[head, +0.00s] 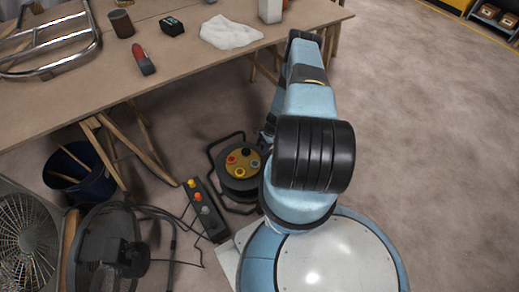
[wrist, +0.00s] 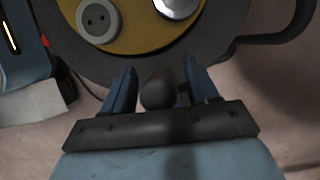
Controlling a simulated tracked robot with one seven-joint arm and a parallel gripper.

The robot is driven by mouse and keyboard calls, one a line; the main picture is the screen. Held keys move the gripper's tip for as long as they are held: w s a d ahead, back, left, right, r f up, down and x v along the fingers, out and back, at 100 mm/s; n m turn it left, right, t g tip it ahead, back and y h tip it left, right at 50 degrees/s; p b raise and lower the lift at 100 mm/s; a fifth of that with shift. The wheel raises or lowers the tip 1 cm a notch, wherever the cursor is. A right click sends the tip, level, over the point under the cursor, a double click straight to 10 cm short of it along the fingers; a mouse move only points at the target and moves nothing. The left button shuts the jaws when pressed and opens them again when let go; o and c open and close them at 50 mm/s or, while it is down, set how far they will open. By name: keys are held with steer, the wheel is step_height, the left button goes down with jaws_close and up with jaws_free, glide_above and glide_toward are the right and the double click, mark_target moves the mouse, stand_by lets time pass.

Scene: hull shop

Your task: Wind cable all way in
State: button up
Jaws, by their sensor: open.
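The cable reel (head: 239,172) stands on the floor in a black tubular frame beside my base. Its yellow hub disc (head: 243,162) carries sockets with coloured lids. In the wrist view the yellow disc (wrist: 140,42) and dark reel rim fill the top. A dark round knob (wrist: 158,91) is between my gripper's (wrist: 161,72) two open fingers, with gaps showing on both sides. In the head view my arm mostly hides the gripper. Thin black cable (head: 181,218) lies on the floor left of the reel; whether it joins the reel is unclear.
A power strip (head: 204,209) with coloured knobs lies just left of the reel. A black fan-like machine (head: 110,240), a grey fan (head: 28,235) and a blue bucket (head: 80,177) crowd the left. A workbench (head: 180,55) stands behind. The floor at right is clear.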

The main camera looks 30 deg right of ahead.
steer(key=shift+a+f, duration=0.15)
steer(key=shift+f, duration=0.15)
jaws_close()
stand_by(0.5)
